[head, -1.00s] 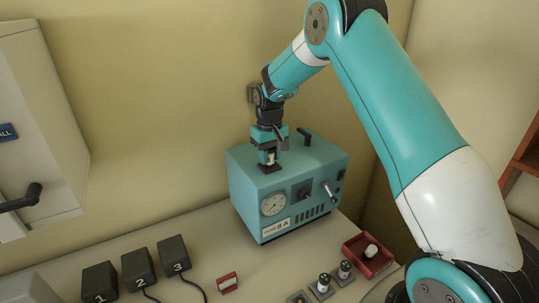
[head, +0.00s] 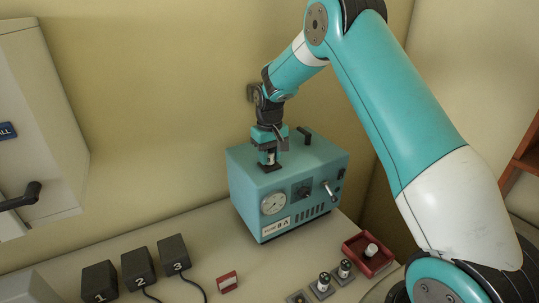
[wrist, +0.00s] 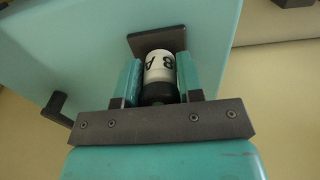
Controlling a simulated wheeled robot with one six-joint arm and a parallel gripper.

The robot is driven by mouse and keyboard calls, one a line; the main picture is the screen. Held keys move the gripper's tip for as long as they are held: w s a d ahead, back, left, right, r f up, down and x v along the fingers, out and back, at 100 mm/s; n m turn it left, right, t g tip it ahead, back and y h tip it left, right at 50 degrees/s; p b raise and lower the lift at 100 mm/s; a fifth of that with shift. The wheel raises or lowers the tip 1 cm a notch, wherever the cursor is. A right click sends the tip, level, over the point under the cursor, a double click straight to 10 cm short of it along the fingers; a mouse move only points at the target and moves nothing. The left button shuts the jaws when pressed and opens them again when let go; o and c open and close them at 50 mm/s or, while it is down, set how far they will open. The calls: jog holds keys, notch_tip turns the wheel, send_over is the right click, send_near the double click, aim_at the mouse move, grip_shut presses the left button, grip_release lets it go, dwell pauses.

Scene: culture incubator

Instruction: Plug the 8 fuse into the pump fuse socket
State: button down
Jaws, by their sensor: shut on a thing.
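My gripper (head: 268,151) is above the top of the teal pump box (head: 245,180). It is shut on a fuse with a white label band and a dark end (wrist: 160,70); the label reads "8 A" in the wrist view. The fuse (head: 271,158) looks upright in the head view. The pump fuse socket (head: 268,168) is a dark square plate on the box's top, and it also shows in the wrist view (wrist: 150,39). The fuse's lower end is at the socket plate; I cannot tell how deep it sits.
The pump's front has a gauge (head: 273,204) and an "8 A" label (head: 276,226). On the bench are a red tray (head: 382,268) holding a white-topped piece, upright fuses (head: 324,281), a small red block (head: 228,283) and black numbered blocks (head: 137,266). A cabinet (head: 45,130) stands left.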

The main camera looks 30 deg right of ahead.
jog(key=shift+f, duration=0.3)
jog(key=c, duration=0.7)
grip_release()
jog(key=shift+r, duration=0.15)
notch_tip(320, 180, up, 17)
jog(key=b, duration=0.5)
jog(key=shift+r, duration=0.1)
